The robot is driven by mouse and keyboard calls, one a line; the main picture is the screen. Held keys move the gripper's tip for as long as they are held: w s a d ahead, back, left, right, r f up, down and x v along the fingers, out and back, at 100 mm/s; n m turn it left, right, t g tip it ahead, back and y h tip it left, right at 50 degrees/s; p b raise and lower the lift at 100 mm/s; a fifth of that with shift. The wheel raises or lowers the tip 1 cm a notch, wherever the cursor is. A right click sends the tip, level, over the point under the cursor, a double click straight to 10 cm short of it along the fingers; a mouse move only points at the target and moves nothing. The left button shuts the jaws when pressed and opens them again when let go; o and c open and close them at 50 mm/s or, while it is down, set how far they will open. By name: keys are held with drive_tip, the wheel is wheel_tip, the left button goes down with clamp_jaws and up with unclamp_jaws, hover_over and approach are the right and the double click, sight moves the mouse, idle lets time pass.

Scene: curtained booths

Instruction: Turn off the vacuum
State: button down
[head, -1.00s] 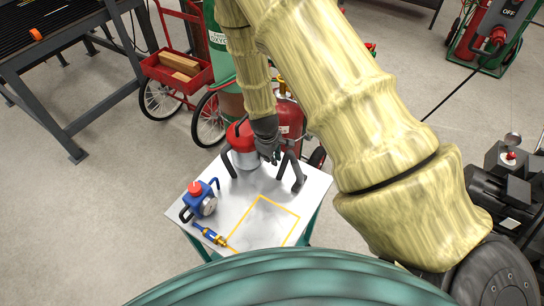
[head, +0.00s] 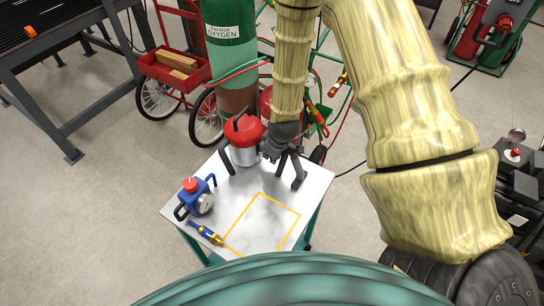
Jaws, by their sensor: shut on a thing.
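A red-lidded, silver-bodied canister (head: 243,130), which looks like the vacuum, stands on the back of the white table (head: 178,213). It has a black handle on top and dark tube-like parts at both sides. My gripper (head: 274,157) is low at its right side, against the black part (head: 298,175) there. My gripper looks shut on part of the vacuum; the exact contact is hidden. No switch on the vacuum can be made out.
A blue device with a gauge and red knob (head: 197,195) and a blue-and-brass fitting (head: 206,234) are at the table's left. A yellow outline (head: 262,220) marks bare tabletop. A green oxygen cylinder (head: 230,45) and a red cart (head: 180,65) stand behind.

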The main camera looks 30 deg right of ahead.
idle(0.3)
drive_tip(key=c, duration=1.5)
unclamp_jaws()
drive_tip(key=shift+v, duration=5.95)
drive_tip(key=shift+s, duration=0.1)
drive_tip(key=shift+f, duration=0.1)
